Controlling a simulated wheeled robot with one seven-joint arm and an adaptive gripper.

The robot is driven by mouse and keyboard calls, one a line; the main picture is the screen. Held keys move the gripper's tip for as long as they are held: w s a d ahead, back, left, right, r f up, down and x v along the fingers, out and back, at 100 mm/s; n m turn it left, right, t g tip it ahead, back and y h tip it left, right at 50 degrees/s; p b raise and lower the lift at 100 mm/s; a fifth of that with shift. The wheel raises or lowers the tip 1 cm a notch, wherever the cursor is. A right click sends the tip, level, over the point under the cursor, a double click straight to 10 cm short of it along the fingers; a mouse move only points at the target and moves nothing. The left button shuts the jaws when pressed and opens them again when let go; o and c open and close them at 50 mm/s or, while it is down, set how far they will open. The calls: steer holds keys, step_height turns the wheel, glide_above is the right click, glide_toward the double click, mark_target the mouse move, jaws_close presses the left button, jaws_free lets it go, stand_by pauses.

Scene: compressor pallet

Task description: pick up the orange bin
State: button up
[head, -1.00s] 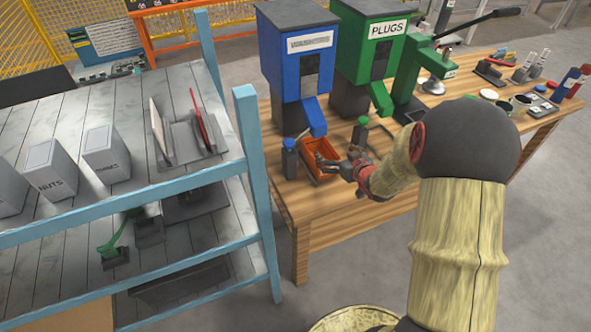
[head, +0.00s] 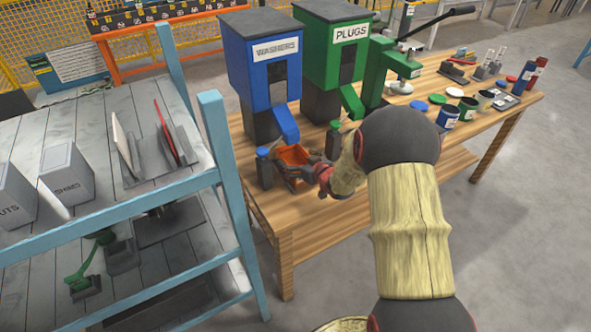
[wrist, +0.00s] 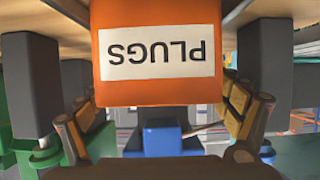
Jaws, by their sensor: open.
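The orange bin (head: 292,153) sits on the wooden table below the blue dispenser's chute. In the wrist view, the bin (wrist: 112,88) fills the upper middle, and its white PLUGS label appears upside down. My gripper (head: 300,171) is at the bin's near side in the head view and hides part of it. In the wrist view my gripper (wrist: 165,106) is open, with one finger to each side of the bin's width. I cannot tell whether the fingers touch the bin.
A blue WASHERS dispenser (head: 266,62) and a green PLUGS dispenser (head: 340,55) stand behind the bin. A blue-capped post (head: 264,168) and a green-capped post (head: 333,140) flank it closely. A blue-framed shelf (head: 222,150) is at left. Cups (head: 448,115) stand farther right on the table (head: 420,140).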

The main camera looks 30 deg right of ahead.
steer(key=shift+w, duration=0.3)
steer(key=shift+c, duration=0.8)
steer(key=c, duration=1.1)
steer(key=shift+c, duration=0.2)
